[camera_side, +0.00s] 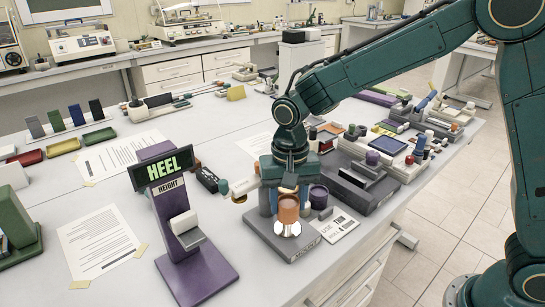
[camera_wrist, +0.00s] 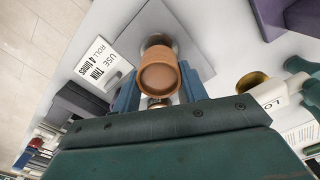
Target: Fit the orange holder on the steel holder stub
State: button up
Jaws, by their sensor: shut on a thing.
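The orange holder (camera_side: 288,209) is a round cup that stands upright between the blue fingers of my gripper (camera_side: 285,204). My gripper is shut on it. In the wrist view the holder (camera_wrist: 158,74) shows its open mouth, with a finger of my gripper (camera_wrist: 158,84) on either side. Shiny steel of the holder stub (camera_side: 288,230) shows right under the holder, on a grey base plate (camera_side: 262,229). The upper part of the stub is hidden, and I cannot tell whether holder and stub touch.
A purple cup (camera_side: 318,197) stands close right of my gripper. The purple HEEL stand (camera_side: 190,245) is to the left, with a pale cylinder (camera_side: 245,187) between. Grey blocks (camera_side: 362,187) stand at right.

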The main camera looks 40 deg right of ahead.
aim_at(288, 202)
jog(key=shift+f, duration=1.65)
dwell(0.4)
jog(key=o, duration=1.1)
jog(key=shift+r, duration=0.15)
notch_tip(288, 202, up, 14)
jog(key=shift+f, duration=0.2)
dwell(0.3)
